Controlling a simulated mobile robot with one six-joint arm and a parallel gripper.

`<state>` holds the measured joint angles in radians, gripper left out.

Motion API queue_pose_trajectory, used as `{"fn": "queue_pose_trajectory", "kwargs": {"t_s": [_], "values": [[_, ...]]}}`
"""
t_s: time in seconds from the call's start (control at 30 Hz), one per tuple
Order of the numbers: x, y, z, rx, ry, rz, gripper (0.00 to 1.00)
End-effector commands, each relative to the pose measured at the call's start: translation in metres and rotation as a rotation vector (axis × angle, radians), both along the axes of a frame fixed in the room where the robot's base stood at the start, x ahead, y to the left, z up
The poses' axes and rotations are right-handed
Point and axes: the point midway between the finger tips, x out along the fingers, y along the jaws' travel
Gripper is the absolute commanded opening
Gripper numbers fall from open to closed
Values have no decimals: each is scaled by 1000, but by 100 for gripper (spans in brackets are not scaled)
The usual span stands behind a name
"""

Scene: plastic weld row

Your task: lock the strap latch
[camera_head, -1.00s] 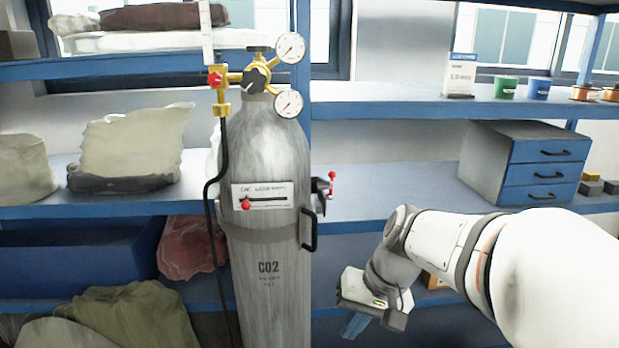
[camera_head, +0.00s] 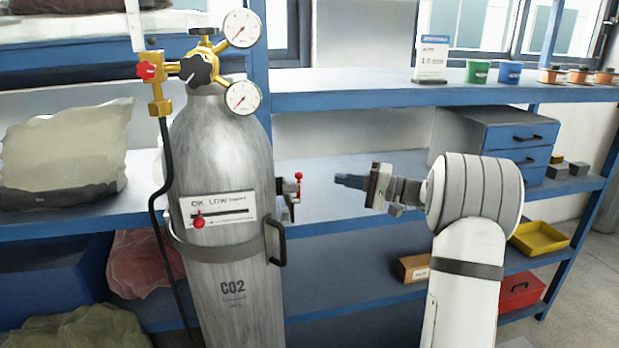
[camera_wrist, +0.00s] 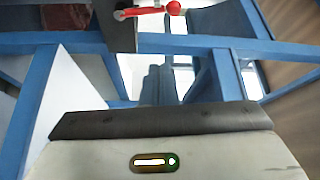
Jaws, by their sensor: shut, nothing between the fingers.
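The strap latch (camera_head: 288,193) is a dark bracket with a small red lever and a red ball tip, on the right side of the grey CO2 cylinder (camera_head: 232,155). In the head view the red ball sits at the lever's top. In the wrist view the latch (camera_wrist: 118,24) is at the top, with its red lever lying across to the ball at right. A strap (camera_head: 205,250) wraps the cylinder, with a black handle (camera_head: 276,241) below the latch. My gripper (camera_head: 340,181) is shut and empty, pointing left at the latch across a gap.
Gauges and a brass valve (camera_head: 197,70) top the cylinder, with a black hose (camera_head: 157,205) on its left. Blue shelves (camera_head: 380,95) stand behind. A drawer unit (camera_head: 505,135) and yellow tray (camera_head: 540,238) are at right. The shelf around my gripper is clear.

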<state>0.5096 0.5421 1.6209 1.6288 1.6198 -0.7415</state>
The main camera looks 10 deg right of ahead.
Motion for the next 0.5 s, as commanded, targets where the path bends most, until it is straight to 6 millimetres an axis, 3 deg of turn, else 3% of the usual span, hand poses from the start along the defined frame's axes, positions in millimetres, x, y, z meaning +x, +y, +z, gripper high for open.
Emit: {"fn": "queue_pose_trajectory", "kwargs": {"t_s": [0.5], "values": [[5, -5, 2, 12, -14, -17, 0]]}}
